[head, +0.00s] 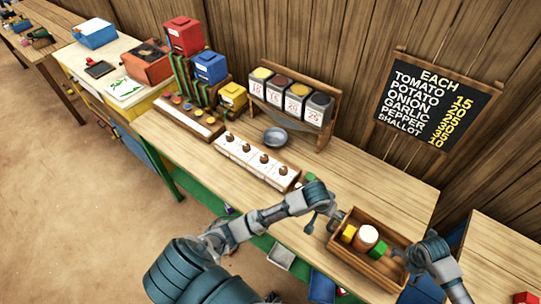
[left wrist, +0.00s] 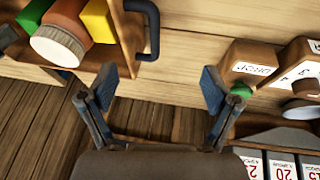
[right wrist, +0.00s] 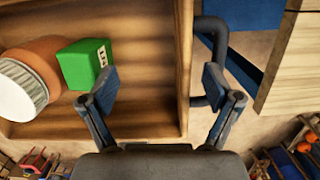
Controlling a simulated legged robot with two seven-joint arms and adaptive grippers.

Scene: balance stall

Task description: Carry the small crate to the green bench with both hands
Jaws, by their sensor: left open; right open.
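The small wooden crate (head: 381,224) sits on the front right part of the middle bench (head: 215,188). It holds a yellow block (head: 348,233), a white-lidded jar (head: 368,236) and a green block (head: 378,249). My left gripper (head: 322,218) is open beside the crate's left end; in the left wrist view the dark left handle (left wrist: 150,40) lies beyond its fingers. My right gripper (head: 405,262) is open at the right end; in the right wrist view the crate wall (right wrist: 184,70) and dark handle (right wrist: 205,95) appear between or behind its fingers. Green shows on the middle bench's legs.
A bin rack (head: 290,98) stands behind. Another bench (head: 500,250) lies to the right, past a gap. A cluttered white-topped bench (head: 95,60) is far left.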

